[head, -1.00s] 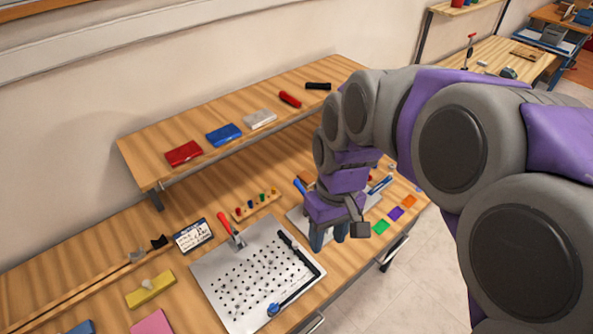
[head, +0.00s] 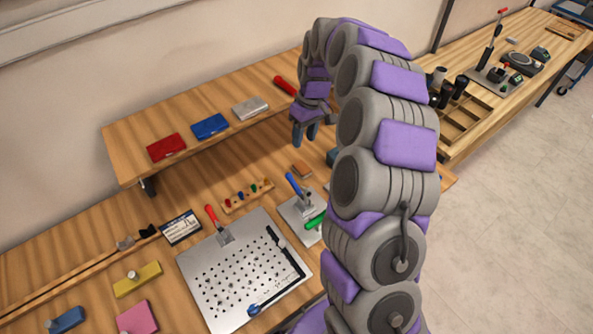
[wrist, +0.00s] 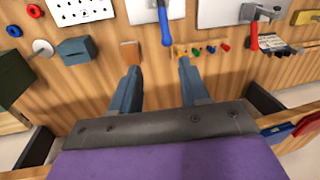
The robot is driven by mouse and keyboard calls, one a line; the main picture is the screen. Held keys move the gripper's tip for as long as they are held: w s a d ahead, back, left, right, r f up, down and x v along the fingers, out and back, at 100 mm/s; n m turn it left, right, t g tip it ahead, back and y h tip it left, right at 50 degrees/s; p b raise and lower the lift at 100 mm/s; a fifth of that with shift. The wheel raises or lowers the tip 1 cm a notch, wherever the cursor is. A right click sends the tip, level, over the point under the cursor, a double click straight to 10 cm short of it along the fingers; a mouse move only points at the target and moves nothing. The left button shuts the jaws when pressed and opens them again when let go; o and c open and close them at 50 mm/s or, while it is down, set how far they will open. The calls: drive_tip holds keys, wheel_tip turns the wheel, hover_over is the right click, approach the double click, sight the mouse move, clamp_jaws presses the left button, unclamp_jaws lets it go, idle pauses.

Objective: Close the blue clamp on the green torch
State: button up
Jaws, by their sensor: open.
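The blue clamp (head: 294,184) stands on a small metal plate on the bench, its blue handle tilted up and to the left. The green torch (head: 315,220) lies at the right side of that plate, partly hidden by my arm. I cannot tell whether the clamp touches it. My gripper (head: 306,142) is open and empty, raised behind the clamp near the shelf's front edge. In the wrist view the blue handle (wrist: 165,25) shows ahead of and between my spread fingers (wrist: 158,78), apart from them. The green torch is not visible there.
A red-handled clamp (head: 219,222) stands on a perforated plate (head: 205,290) to the left. A peg rack (head: 247,196) and a brown block (head: 302,169) lie near the blue clamp. The shelf (head: 125,150) holds coloured boxes and a red torch (head: 284,85).

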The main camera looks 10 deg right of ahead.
hover_over(293, 179)
wheel_tip(293, 179, down, 4)
drive_tip(key=f, duration=0.4)
drive_tip(key=f+b, duration=0.1)
drive_tip(key=f, duration=0.3)
drive_tip(key=a+f, duration=0.1)
drive_tip(key=f, duration=0.4)
drive_tip(key=shift+d, duration=0.8)
drive_tip(key=shift+c, duration=0.3)
drive_tip(key=c, duration=0.3)
drive_tip(key=shift+s+a, duration=0.1)
drive_tip(key=shift+a, duration=0.3)
drive_tip(key=c, duration=0.3)
drive_tip(key=shift+d, duration=0.15)
clamp_jaws()
